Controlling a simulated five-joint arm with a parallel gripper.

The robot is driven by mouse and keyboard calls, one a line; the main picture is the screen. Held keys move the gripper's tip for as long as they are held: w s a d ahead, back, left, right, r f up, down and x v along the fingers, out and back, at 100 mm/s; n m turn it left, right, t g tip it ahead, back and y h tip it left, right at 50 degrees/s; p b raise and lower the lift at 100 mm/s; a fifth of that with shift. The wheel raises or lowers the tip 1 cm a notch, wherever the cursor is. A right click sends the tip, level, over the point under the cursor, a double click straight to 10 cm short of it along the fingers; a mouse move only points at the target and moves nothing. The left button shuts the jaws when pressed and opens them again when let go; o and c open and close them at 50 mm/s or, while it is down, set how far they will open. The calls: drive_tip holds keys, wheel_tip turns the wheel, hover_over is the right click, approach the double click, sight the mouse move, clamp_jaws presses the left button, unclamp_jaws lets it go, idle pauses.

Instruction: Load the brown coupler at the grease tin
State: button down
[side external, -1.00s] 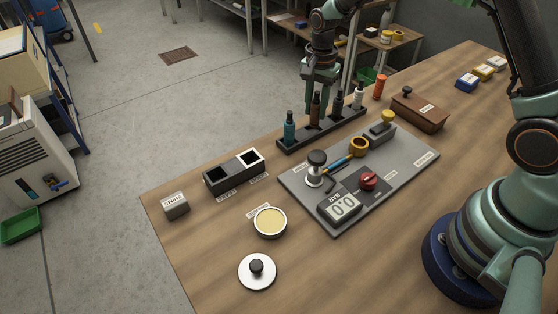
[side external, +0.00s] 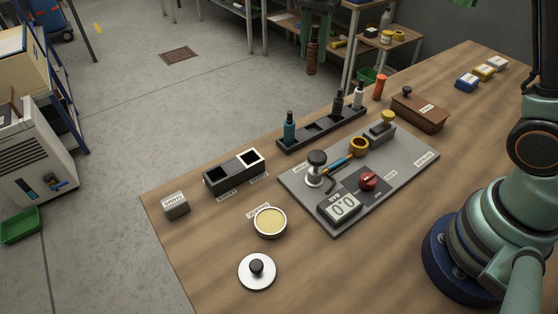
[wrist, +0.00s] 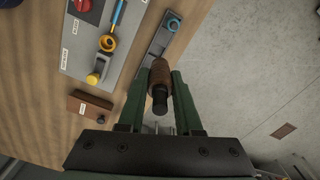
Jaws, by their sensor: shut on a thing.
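The brown coupler (side external: 312,57) is held upright, high above and behind the black rack (side external: 347,122). My gripper (side external: 314,42) is shut on its upper part in the side view. In the wrist view the coupler (wrist: 159,76) sits between the two green fingers of my gripper (wrist: 160,85). The grease tin (side external: 270,235) stands open on the table at front left, with pale yellow grease inside. Its round white lid with a black knob (side external: 257,271) lies apart, nearer the front.
The rack holds a teal coupler (side external: 289,129), a black one (side external: 338,107) and a pale one (side external: 359,96). A grey board (side external: 400,168) with a gauge, red knob and post lies beside it. A two-well black block (side external: 233,172) stands behind the tin. A brown box (side external: 419,112) stands right.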

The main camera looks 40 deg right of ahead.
drive_tip(key=s+a+f, duration=0.6)
drive_tip(key=s+a, duration=0.2)
drive_tip(key=a, duration=0.3)
drive_tip(key=s+a+f, duration=0.5)
drive_tip(key=s+a, duration=0.3)
drive_tip(key=a, duration=0.3)
drive_tip(key=shift+w+a+f, duration=0.1)
drive_tip(key=shift+w+f, duration=0.05)
drive_tip(key=shift+f, duration=1.25)
drive_tip(key=shift+w+f, duration=0.1)
drive_tip(key=shift+f, duration=1.3)
drive_tip(key=shift+f, duration=0.55)
drive_tip(key=shift+r, duration=0.1)
wheel_tip(320, 180, up, 7)
